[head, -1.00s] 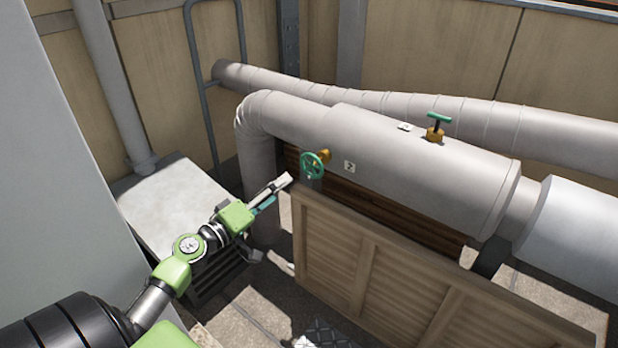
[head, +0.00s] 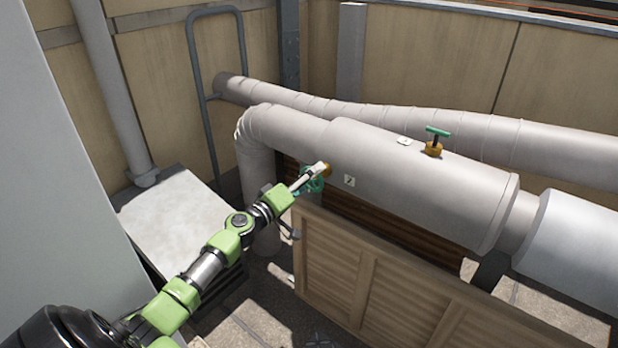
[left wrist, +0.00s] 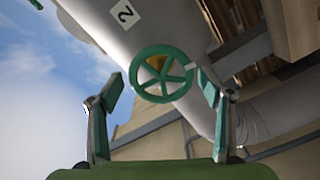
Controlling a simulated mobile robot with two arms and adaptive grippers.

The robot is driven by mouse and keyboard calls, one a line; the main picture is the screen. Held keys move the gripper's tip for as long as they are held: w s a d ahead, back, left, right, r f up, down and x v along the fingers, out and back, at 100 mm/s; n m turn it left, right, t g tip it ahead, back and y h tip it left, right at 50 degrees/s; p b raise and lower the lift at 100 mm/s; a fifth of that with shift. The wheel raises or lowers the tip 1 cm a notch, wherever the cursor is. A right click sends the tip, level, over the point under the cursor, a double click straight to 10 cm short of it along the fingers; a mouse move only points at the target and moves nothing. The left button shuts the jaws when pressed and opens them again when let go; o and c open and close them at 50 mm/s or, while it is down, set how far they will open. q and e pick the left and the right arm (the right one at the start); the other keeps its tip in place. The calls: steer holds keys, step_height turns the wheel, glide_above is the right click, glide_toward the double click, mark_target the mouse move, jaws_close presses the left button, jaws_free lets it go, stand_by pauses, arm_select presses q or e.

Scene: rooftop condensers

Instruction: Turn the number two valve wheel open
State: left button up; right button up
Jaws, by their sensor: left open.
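The number two valve wheel (head: 313,181) is a green spoked handwheel on a brass stem, on the side of the large grey pipe. A white label with a 2 (head: 349,181) is on the pipe just right of it. My left gripper (head: 314,174) is at the wheel and partly hides it in the head view. In the left wrist view the wheel (left wrist: 161,74) faces the camera between the two open fingers of my left gripper (left wrist: 160,88). I cannot tell whether either finger touches the rim. My right gripper is not in view.
A slatted wooden screen (head: 390,280) stands in front below the pipe. A grey box (head: 175,215) is at left.

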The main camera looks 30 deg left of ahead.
arm_select(q)
steer(key=shift+w, duration=0.1)
steer(key=c, duration=1.1)
steer(key=shift+n, duration=0.8)
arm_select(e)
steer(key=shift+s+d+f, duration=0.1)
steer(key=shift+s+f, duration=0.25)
arm_select(q)
steer(key=o, duration=1.1)
steer(key=shift+d, duration=0.1)
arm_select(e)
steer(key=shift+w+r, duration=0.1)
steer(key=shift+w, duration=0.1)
